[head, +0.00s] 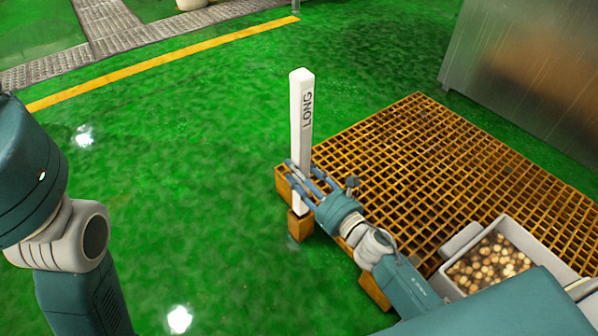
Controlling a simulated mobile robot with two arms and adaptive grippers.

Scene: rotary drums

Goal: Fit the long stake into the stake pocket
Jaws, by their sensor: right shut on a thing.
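The long stake (301,112) is a white square post marked "LONG", standing about upright at the left corner of the orange grating. My right gripper (303,180) is shut on the stake at its lower part. An orange block that looks like the stake pocket (300,227) is at the grating's corner, directly under the stake's lower end. The stake's bottom meets the top of this block in the picture; I cannot tell how deep it sits inside. My left arm is at the left edge, and its gripper is out of view.
The orange grating platform (420,125) spreads right of the stake. A grey bin (528,240) of round brownish pieces stands on its near right part. A metal cabinet (535,75) is at the upper right. The green floor (190,160) left of the stake is clear.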

